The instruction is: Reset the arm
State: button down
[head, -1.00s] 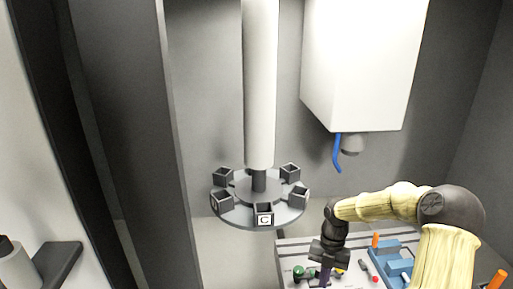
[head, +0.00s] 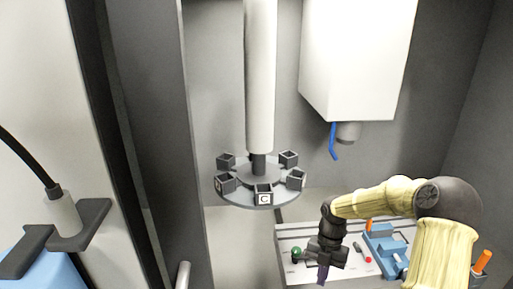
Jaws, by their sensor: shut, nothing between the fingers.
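My gripper (head: 323,273) points down at the end of my arm, at the lower right of the head view. Its dark fingers are shut with nothing between them. It hangs over the near left part of a light worktable (head: 292,240). My arm, in a pale yellow cover, bends from the right edge across the table and down to the dark wrist. Part of the table behind my gripper and arm is hidden.
A round carousel (head: 258,203) with several small dark open boxes, one marked C, hangs left of my arm. A white housing (head: 355,60) with a blue hose (head: 334,142) is above. A green knob (head: 296,251) and blue fixture (head: 385,240) are on the table. A dark post stands left.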

jog(key=s+a+r+m+t+b, duration=0.1)
jog(key=s+m, duration=0.3)
jog(key=m, duration=0.6)
jog(key=s+a+r+m+t, duration=0.1)
jog(key=s+r+m+t, duration=0.2)
jog(key=m, duration=0.7)
jog(key=s+a+r+m+t+h+b, duration=0.1)
jog(key=s+r+m+t, duration=0.1)
jog(key=s+m, duration=0.5)
jog(key=m, duration=0.3)
jog(key=shift+a+r+b, duration=0.3)
jog(key=shift+r, duration=0.05)
jog(key=shift+s, duration=0.15)
